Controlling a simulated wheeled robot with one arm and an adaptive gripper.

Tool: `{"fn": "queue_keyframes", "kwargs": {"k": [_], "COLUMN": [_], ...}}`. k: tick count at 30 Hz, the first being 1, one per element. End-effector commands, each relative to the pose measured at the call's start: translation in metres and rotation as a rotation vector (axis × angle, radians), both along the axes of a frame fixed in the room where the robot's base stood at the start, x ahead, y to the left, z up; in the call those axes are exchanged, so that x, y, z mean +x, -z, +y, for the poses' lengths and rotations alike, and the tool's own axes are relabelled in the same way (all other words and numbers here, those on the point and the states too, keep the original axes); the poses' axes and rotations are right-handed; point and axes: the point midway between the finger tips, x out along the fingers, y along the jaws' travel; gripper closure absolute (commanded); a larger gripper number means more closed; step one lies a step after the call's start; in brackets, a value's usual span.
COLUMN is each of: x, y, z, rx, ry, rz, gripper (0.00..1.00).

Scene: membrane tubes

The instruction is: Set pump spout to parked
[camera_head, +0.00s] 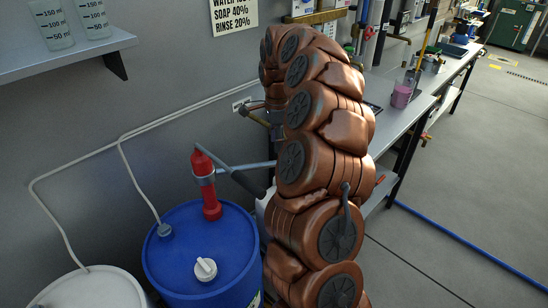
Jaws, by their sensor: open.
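The hand pump (205,183) has a red body with a grey collar and stands upright on top of a blue drum (168,278). A light grey tube (244,167), which looks like the spout, runs from the collar to the right and passes behind my arm. A darker grey bar (234,174) slants down to the right from the pump's top; I cannot tell its exact role. My bronze arm fills the middle of the view, just right of the pump. My gripper is not visible; the arm may hide it.
A white cap (205,269) and a hose fitting (164,230) sit on the blue drum. A white drum (92,291) stands at its left. A shelf (62,57) with beakers juts out above. A bench (398,125) runs behind my arm. Floor at right is clear except a blue hose (470,246).

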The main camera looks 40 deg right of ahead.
Motion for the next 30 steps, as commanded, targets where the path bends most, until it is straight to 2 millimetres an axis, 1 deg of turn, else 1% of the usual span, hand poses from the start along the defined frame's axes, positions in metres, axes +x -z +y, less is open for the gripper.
{"fn": "queue_keyframes", "kwargs": {"k": [5, 12, 16, 21, 29, 30], "x": [-0.002, -0.003, -0.003, -0.002, -0.002, -0.002], "y": [0.017, 0.052, 0.065, 0.073, 0.075, 0.075], "z": [0.001, 0.001, 0.0, 0.0, -0.001, -0.001], "rx": [0.006, 0.004, 0.004, 0.002, 0.001, 0.001], "ry": [0.0, -0.001, 0.001, 0.001, 0.001, 0.001], "rz": [0.007, 0.006, 0.005, 0.001, 0.0, 0.0], "gripper": [0.53, 0.53, 0.53, 0.53, 0.53, 0.57]}}
